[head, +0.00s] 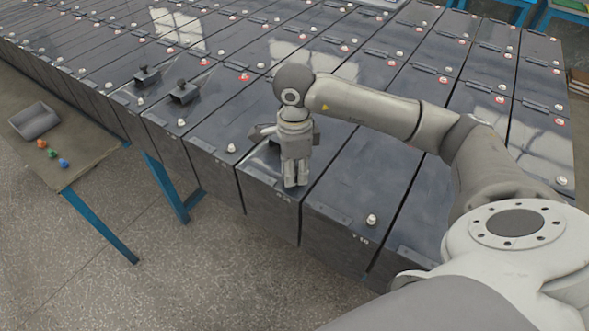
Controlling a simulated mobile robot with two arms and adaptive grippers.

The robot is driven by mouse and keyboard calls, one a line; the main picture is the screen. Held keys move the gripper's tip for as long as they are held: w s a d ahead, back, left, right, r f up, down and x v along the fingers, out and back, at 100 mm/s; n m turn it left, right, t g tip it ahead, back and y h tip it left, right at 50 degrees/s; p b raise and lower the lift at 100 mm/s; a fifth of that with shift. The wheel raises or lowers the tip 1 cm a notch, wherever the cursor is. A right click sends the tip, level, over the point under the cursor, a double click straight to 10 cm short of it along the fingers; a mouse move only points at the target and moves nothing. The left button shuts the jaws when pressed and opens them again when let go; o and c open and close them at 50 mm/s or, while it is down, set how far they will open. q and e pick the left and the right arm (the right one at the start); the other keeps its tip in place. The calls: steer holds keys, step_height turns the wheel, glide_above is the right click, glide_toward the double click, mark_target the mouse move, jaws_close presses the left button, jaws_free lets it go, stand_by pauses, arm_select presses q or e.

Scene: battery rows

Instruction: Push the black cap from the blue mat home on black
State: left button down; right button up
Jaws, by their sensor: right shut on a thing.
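My right gripper (295,183) points straight down over the front end of a dark battery (265,186) in the nearest row. Its fingers are shut, with the tips at or just above the battery top, where neighbouring batteries carry a pale post. The black cap and the post under the fingers are hidden by the gripper, so I cannot tell how the cap sits. No blue mat can be made out. My left gripper is out of view.
Neighbouring batteries bear bare pale posts (371,220) and red-ringed posts (244,77). Two black fittings (184,92) stand on batteries to the left. A side table (85,150) holds a grey bin (35,121) and small orange, green and blue pieces. Open floor lies in front.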

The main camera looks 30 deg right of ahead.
steer(key=shift+f+b, duration=0.5)
stand_by(0.4)
steer(key=o, duration=0.8)
steer(key=shift+o, duration=0.3)
steer(key=o, duration=0.4)
steer(key=shift+r+p, duration=1.9)
steer(key=shift+r, duration=1.65)
